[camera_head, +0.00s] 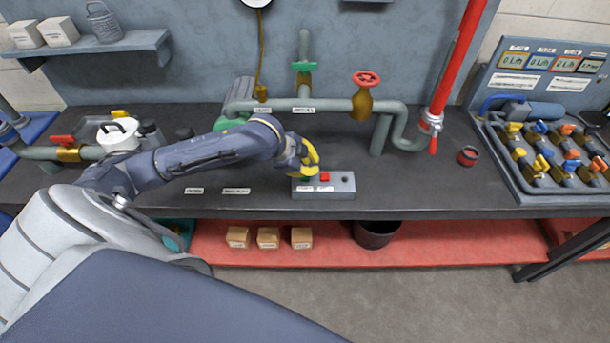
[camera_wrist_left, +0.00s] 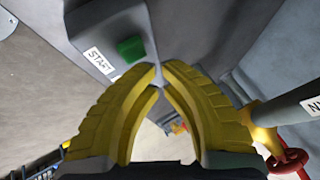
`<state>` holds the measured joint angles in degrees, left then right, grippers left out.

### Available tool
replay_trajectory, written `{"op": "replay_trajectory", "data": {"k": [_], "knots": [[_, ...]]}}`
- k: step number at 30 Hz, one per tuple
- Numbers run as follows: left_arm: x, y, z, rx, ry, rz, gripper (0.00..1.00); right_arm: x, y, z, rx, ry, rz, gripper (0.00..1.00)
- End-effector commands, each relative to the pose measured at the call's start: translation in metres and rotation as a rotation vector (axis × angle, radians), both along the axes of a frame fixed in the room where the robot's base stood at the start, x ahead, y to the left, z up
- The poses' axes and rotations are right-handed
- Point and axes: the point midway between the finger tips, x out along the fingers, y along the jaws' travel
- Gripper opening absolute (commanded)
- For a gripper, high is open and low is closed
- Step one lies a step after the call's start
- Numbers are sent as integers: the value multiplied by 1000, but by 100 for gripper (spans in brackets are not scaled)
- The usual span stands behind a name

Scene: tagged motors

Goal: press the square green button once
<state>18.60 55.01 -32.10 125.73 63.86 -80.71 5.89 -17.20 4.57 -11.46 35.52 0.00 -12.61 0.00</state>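A grey control box (camera_head: 338,194) sits on the dark bench near its front edge. The square green button (camera_head: 305,179) is on the left of its top, partly hidden under my left gripper (camera_head: 308,171). In the left wrist view the green button (camera_wrist_left: 131,48) shows clearly beside a white START label (camera_wrist_left: 99,60). The yellow fingers of my left gripper (camera_wrist_left: 159,70) meet at their tips, with nothing between them. The tips appear just beside the button; I cannot tell whether they touch the box. My right gripper is in neither view.
A red button (camera_head: 325,177) and a dark round knob (camera_head: 345,180) sit right of the green button. Green pipes with a red-wheeled valve (camera_head: 366,78) stand behind. A valve panel (camera_head: 540,150) is at the right. The bench right of the box is mostly clear.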

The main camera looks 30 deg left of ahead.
Motion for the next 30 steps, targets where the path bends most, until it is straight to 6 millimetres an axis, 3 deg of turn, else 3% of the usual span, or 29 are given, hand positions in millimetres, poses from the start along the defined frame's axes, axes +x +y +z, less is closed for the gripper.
{"op": "replay_trajectory", "data": {"k": [30], "knots": [[0,0,-11,0,1,0,0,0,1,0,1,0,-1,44]]}}
